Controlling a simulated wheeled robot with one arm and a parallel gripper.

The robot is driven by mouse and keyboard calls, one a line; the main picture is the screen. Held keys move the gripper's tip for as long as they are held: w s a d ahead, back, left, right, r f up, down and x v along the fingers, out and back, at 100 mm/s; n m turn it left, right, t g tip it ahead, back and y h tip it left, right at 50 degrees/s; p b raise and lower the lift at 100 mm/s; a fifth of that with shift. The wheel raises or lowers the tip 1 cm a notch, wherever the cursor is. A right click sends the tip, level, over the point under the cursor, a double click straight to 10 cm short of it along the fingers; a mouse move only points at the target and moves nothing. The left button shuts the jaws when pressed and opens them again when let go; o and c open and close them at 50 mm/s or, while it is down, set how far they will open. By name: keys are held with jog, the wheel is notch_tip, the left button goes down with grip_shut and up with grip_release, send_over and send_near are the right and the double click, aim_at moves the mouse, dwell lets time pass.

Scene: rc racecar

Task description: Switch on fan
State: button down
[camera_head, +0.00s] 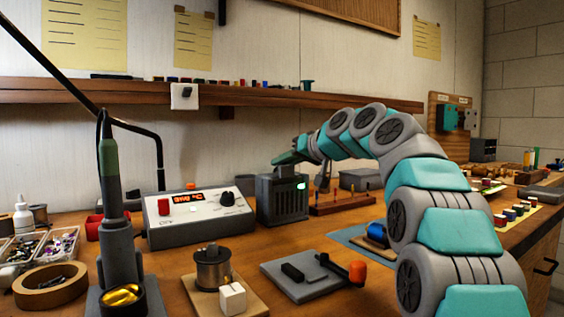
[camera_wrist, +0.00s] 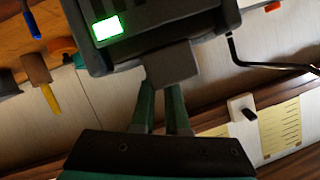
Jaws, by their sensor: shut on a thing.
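The fan (camera_head: 283,200) is a dark grey slatted box on the bench, in the middle of the head view. A green light glows on its front. In the wrist view the fan (camera_wrist: 150,28) fills the top, with the lit green light at its left. My gripper (camera_head: 283,159) is at the top of the fan, reached over from the right. In the wrist view my gripper (camera_wrist: 165,88) is shut on a grey block (camera_wrist: 172,65) at the fan's edge. The fingertips are partly hidden by the block.
A soldering station (camera_head: 199,212) with a lit orange display stands left of the fan. A wooden tool rack (camera_head: 340,205) is to its right. A soldering iron stand (camera_head: 122,220) and a tape roll (camera_head: 50,287) are at the front left. A shelf (camera_head: 130,90) runs above.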

dwell(0.4)
jog(key=c, duration=0.9)
grip_release()
jog(key=b+v, duration=0.1)
jog(key=v, duration=0.6)
jog(key=shift+s+d+r, duration=0.15)
jog(key=shift+s+d, duration=0.1)
